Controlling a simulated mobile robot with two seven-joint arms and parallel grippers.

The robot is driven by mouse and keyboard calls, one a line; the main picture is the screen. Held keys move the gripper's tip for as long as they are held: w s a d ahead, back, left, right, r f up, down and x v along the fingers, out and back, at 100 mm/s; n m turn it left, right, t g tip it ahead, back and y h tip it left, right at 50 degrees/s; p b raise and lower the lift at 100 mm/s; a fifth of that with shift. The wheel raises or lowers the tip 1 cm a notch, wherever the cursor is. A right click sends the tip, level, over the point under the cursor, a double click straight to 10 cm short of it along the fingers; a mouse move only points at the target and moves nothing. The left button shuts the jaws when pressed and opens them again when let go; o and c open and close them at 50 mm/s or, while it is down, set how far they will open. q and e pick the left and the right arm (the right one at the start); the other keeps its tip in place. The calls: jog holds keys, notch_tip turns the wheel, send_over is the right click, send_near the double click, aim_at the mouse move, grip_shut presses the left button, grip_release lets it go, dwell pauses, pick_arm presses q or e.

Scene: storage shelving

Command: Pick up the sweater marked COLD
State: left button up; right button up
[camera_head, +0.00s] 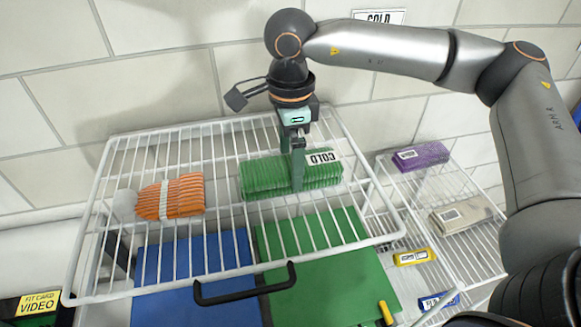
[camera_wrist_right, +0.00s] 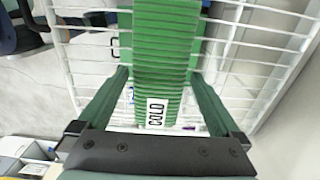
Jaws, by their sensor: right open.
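The sweater marked COLD is a folded green ribbed bundle (camera_head: 262,176) lying on the upper white wire shelf (camera_head: 113,235). Its white COLD label is at its right end. My right gripper (camera_head: 298,172) reaches down from above at the sweater, nearer its labelled end. In the right wrist view the open fingers (camera_wrist_right: 160,77) stand on either side of the ribbed sweater (camera_wrist_right: 158,77), with the COLD label near the palm. Whether the fingers touch the cloth cannot be told. My left gripper is not in view.
An orange striped folded item (camera_head: 182,196) lies left on the same shelf. A purple item (camera_head: 421,155) and a beige item (camera_head: 461,213) lie on the right rack. Blue (camera_head: 195,258) and green (camera_head: 330,285) panels show below the wires. A tiled wall stands behind.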

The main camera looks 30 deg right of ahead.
jog(key=shift+f, duration=0.6)
jog(key=shift+r, duration=0.1)
jog(key=c, duration=1.5)
